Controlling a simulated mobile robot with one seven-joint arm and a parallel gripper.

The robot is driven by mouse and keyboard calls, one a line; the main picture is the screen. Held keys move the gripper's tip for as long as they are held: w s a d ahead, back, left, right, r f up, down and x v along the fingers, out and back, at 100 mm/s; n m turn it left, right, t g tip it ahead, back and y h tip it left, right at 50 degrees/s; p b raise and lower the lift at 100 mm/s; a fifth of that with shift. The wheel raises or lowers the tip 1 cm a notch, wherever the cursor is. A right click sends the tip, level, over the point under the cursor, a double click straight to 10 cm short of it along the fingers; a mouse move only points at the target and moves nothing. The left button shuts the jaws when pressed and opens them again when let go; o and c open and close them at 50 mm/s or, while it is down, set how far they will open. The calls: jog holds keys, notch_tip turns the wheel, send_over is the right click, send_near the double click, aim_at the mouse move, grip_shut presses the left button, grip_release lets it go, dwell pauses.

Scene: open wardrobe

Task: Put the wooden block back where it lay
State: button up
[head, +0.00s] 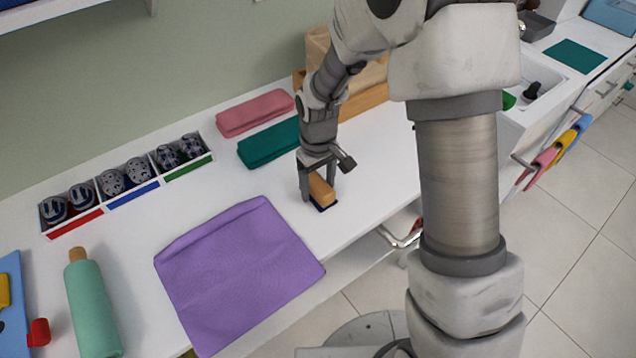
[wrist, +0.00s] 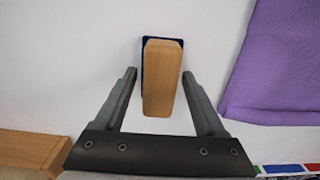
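The wooden block (head: 321,189) is light brown and long, and it stands over a small dark blue patch (head: 319,207) on the white counter. In the wrist view the block (wrist: 162,75) lies between my fingers, and the blue patch (wrist: 144,60) shows along its left and far edges. My gripper (head: 319,196) reaches down around the block. In the wrist view my gripper (wrist: 159,75) has its fingers apart, with a clear gap on the left and a narrow one on the right. The block's underside is hidden.
A purple cloth (head: 237,270) lies left of the block. Folded teal (head: 269,143) and pink cloths (head: 255,112) lie behind. A wooden box (head: 363,101) stands behind my arm.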

aim_at(318, 182)
jog(key=shift+r, duration=0.15)
notch_tip(318, 182, up, 12)
jog(key=p, duration=0.2)
jog(key=s+d+r+m+t, duration=0.3)
jog(key=s+d+r, duration=0.5)
jog(key=r, duration=0.4)
jog(key=s+d+r+m+t, duration=0.1)
jog(key=s+d+m, duration=0.1)
jog(key=s, duration=0.3)
jog(key=s+d+r+m+t, duration=0.1)
jog(key=s+d+r, duration=0.1)
jog(key=s, duration=0.3)
jog(key=shift+s+d+r+m+t, duration=0.2)
jog(key=shift+s+r+m+t, duration=0.1)
jog(key=shift+s+m, duration=0.1)
notch_tip(318, 182, up, 5)
jog(key=p, duration=0.5)
jog(key=shift+w, duration=0.1)
jog(key=shift+f, duration=0.25)
jog(key=c, duration=0.4)
jog(key=shift+a, duration=0.2)
jog(key=shift+c, duration=0.2)
